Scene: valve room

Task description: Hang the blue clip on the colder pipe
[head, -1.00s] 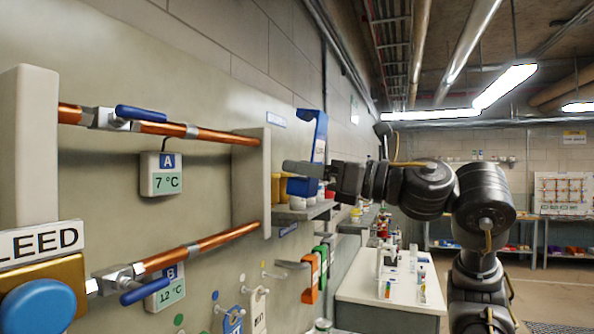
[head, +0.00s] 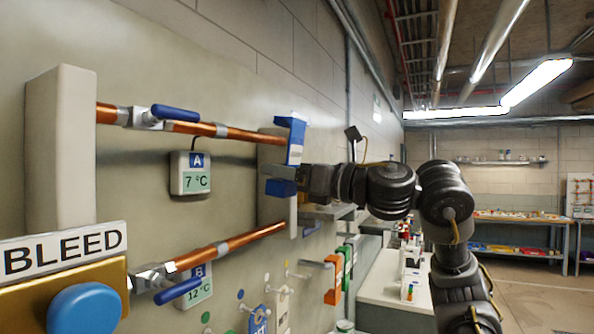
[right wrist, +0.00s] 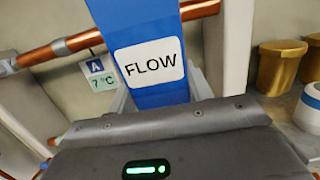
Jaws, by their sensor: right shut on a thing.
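The blue clip (head: 296,141) has a white label reading FLOW in the right wrist view (right wrist: 150,62). My right gripper (head: 283,180) is shut on its lower part. The clip is upright at the right end of the upper copper pipe (head: 240,133), its top about level with or just above the pipe. I cannot tell if its hook is over the pipe or in front of it. Gauge A (head: 190,174) under this pipe reads 7 °C. Gauge B (head: 198,287) at the lower copper pipe (head: 235,245) reads 12 °C. My left gripper is out of view.
Blue valve levers (head: 175,112) sit on both pipes toward the left. A BLEED sign (head: 62,252) and a blue knob (head: 85,308) are at lower left. Orange (head: 333,280) and green clips hang at lower right. Gold cups (right wrist: 278,66) stand beside the clip on a shelf.

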